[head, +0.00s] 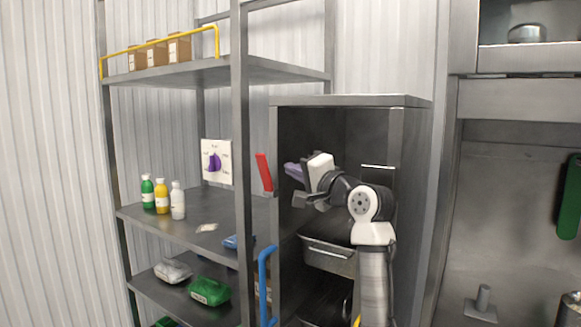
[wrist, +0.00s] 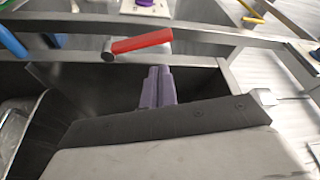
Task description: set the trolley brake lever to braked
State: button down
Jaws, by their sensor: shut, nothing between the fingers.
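A red-handled lever (head: 264,172) stands nearly upright, leaning slightly, at the front left edge of the open grey cabinet. In the wrist view the same red lever (wrist: 142,41) lies across the picture, its grey pivot end at the left, just beyond my fingertips. No marking shows which lever position is braked. My gripper (head: 290,171) has purple fingers, held together and empty. It points left toward the lever, with a small gap between them. In the wrist view my gripper's fingers (wrist: 158,80) are side by side below the lever and do not appear to touch it.
A blue handle (head: 265,287) stands below the lever. A grey shelf rack (head: 190,215) with bottles is at left, its post close to the lever. A white panel with a purple knob (head: 215,162) is behind.

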aim_at(261, 165)
jog(key=p+x, duration=0.2)
jog(key=x, duration=0.6)
jog(key=shift+w, duration=0.1)
jog(key=shift+a, duration=0.1)
jog(key=s+n+b, duration=0.1)
jog(key=s+a+f+n+y+b, duration=0.1)
jog(key=n, duration=0.1)
jog(key=shift+a+f+b, duration=0.15)
jog(key=shift+f+b, duration=0.05)
jog(key=shift+b, duration=0.15)
jog(key=n+b, duration=0.1)
jog(key=s+a+f+n+y+b, duration=0.1)
jog(key=n, duration=0.1)
jog(key=n+b, duration=0.1)
jog(key=shift+s+a+f+n+y, duration=0.15)
jog(key=shift+s+f+n+y, duration=0.2)
jog(key=shift+s+n+y, duration=0.05)
jog(key=f+n+y+b, duration=0.1)
jog(key=n+b, duration=0.1)
jog(key=n, duration=0.1)
jog(key=s+a+f+n+g+y+b, duration=0.1)
jog(key=f+n+b, duration=0.1)
jog(key=n, duration=0.1)
jog(key=s+f+n+g+y+b, duration=0.1)
jog(key=n+b, duration=0.1)
jog(key=shift+a+f+n+b, duration=0.15)
jog(key=shift+f+n+b, duration=0.2)
jog(key=shift+f+n, duration=0.05)
jog(key=shift+f, duration=0.2)
